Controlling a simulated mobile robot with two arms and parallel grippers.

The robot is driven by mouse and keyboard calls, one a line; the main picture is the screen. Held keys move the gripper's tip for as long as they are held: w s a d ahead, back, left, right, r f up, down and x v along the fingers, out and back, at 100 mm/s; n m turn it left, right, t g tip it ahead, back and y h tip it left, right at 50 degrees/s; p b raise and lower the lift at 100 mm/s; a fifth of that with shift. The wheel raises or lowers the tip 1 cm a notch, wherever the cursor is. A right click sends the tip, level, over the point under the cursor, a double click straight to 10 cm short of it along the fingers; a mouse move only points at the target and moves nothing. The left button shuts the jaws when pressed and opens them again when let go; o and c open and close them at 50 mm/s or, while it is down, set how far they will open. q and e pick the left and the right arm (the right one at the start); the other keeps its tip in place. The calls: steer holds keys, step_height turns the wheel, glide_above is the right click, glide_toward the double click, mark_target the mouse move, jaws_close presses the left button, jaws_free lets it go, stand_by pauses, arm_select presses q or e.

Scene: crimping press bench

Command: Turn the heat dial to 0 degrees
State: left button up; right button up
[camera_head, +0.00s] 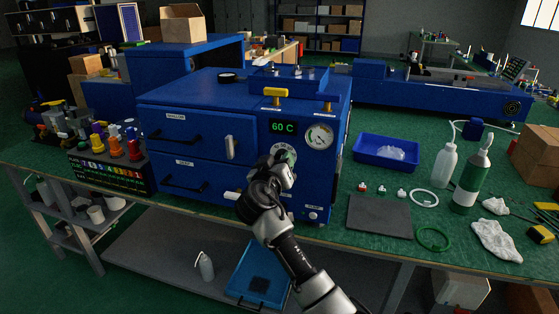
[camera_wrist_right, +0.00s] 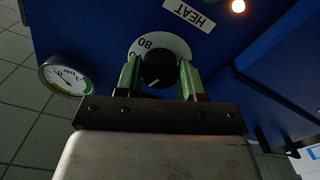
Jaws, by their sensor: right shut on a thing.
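The blue press (camera_head: 240,110) stands on the green bench, with a green display (camera_head: 283,127) reading 60 C on its front. The heat dial is a black knob (camera_wrist_right: 160,67) over a white scale plate (camera_wrist_right: 152,43), under an upside-down HEAT label (camera_wrist_right: 188,14) in the right wrist view. My right gripper (camera_wrist_right: 160,76) is shut on the knob, one green-padded finger on each side. In the head view my right gripper (camera_head: 284,168) covers part of the dial plate (camera_head: 283,151). My left gripper is not in view.
A pressure gauge (camera_head: 320,136) sits right of the display, and a yellow handle (camera_head: 275,92) above it. Right of the press are a blue tray (camera_head: 386,151), a dark mat (camera_head: 379,216) and bottles (camera_head: 472,176). A rack of coloured tools (camera_head: 107,167) stands left.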

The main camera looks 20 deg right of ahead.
steer(key=shift+r+n+p, duration=0.15)
steer(key=shift+n+p, duration=8.65)
steer(key=shift+n, duration=4.9)
steer(key=o, duration=0.9)
steer(key=b+v, duration=0.1)
steer(key=v, duration=1)
